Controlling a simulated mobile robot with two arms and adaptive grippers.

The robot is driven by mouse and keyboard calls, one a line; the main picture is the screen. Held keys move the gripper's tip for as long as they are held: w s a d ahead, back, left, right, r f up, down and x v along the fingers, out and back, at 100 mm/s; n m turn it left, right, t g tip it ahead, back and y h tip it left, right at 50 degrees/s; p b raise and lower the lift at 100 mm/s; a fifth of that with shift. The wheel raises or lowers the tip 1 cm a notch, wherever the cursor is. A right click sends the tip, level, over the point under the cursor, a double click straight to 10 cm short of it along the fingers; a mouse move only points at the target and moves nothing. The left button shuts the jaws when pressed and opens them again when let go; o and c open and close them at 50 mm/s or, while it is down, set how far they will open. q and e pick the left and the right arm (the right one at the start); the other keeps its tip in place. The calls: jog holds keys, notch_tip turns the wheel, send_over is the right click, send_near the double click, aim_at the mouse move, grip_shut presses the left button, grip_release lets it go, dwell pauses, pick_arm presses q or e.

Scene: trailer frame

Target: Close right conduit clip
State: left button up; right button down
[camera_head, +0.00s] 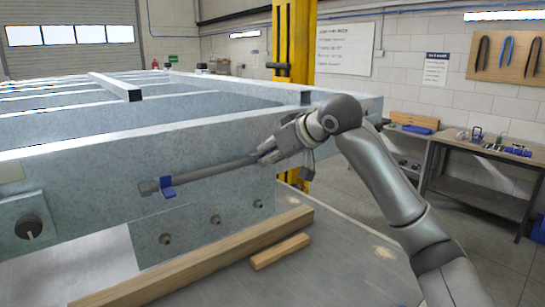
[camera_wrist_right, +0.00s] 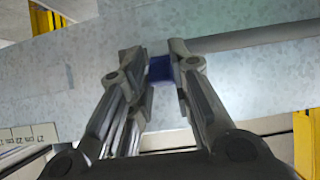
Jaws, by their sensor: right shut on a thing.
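A grey conduit (camera_head: 215,173) runs along the side of the galvanized trailer frame (camera_head: 100,170). A blue clip (camera_head: 167,187) sits around the conduit near its left end. My right gripper (camera_head: 266,154) is at the conduit's right end, against the frame's side. In the right wrist view its fingers (camera_wrist_right: 160,68) are shut on the right conduit clip (camera_wrist_right: 160,69), a small blue piece between the fingertips. The conduit (camera_wrist_right: 250,38) also shows there, leading off to the right. The fingers hide most of this clip, so I cannot tell whether it is latched. My left gripper is out of view.
A long wooden beam (camera_head: 200,262) and a short wood block (camera_head: 280,252) lie on the grey table (camera_head: 340,262) below the frame. A workbench (camera_head: 480,155) stands at the right.

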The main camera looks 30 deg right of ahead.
jog(key=g, duration=0.2)
jog(key=w+r+g, duration=0.1)
jog(key=g, duration=0.1)
jog(key=shift+w+a+r, duration=0.1)
jog(key=shift+w+r, duration=0.05)
jog(key=shift+r, duration=0.05)
jog(key=shift+w+r+g+h, duration=0.1)
jog(key=shift+w+g+h, duration=0.15)
jog(key=shift+g, duration=0.7)
jog(key=shift+w+r+g+h, duration=0.15)
jog(key=shift+w+g, duration=0.15)
jog(key=shift+g, duration=0.65)
jog(key=shift+w+f+g, duration=0.1)
jog(key=shift+w+g, duration=0.05)
jog(key=shift+g, duration=0.25)
jog(key=c, duration=1.3)
grip_release()
jog(key=shift+w, duration=0.1)
jog(key=shift+v, duration=3.7)
